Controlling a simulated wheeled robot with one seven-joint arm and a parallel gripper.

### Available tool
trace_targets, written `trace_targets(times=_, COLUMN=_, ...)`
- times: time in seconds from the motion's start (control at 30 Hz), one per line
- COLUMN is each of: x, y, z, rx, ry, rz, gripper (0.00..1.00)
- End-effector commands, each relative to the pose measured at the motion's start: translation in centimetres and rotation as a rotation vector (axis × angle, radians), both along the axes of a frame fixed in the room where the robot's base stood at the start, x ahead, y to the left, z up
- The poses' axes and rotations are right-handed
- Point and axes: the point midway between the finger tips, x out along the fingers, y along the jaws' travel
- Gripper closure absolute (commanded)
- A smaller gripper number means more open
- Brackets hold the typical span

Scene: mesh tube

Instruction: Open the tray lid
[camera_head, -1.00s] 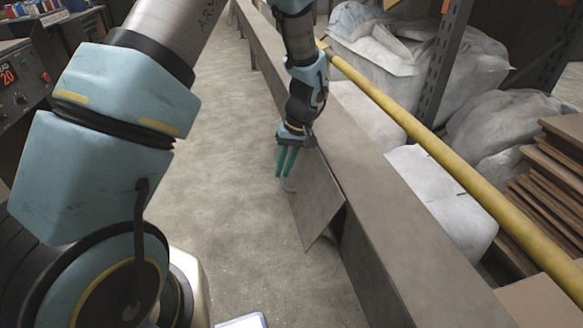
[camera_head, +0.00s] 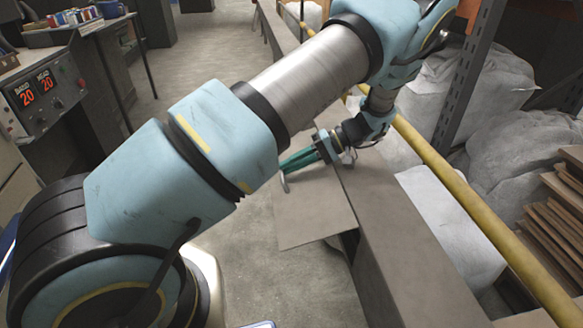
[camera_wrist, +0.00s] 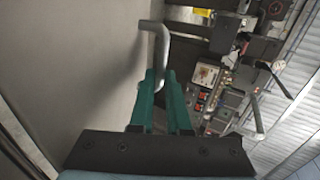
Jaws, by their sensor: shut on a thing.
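The tray lid (camera_head: 310,220) is a flat grey panel on the near side of the long grey tray (camera_head: 395,235). It sticks out from the tray's side, roughly level, over the floor. In the head view my gripper (camera_head: 285,166) lies almost flat above the lid, its green fingers at the lid's outer edge by a pale metal handle (camera_head: 285,183). In the wrist view the fingers (camera_wrist: 166,78) are closed around the bent handle (camera_wrist: 155,38), with the lid's grey face (camera_wrist: 75,60) at the left. The tray's inside is hidden.
A yellow rail (camera_head: 470,205) runs behind the tray, with white sacks (camera_head: 520,140) and stacked brown boards (camera_head: 560,225) beyond. A control panel (camera_head: 45,85) stands at the left. My upper arm crosses the middle. Floor in front of the lid is clear.

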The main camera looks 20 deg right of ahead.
Motion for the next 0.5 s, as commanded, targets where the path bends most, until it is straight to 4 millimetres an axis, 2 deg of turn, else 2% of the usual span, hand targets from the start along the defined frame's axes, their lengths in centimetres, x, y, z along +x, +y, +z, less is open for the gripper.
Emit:
trace_targets(times=0.1, x=0.10, y=-0.13, z=0.88, rx=-0.004, ry=-0.002, rz=-0.002, gripper=1.00)
trace_targets(times=0.5, x=0.07, y=-0.31, z=1.35, rx=-0.008, ry=0.000, rz=-0.003, gripper=1.00)
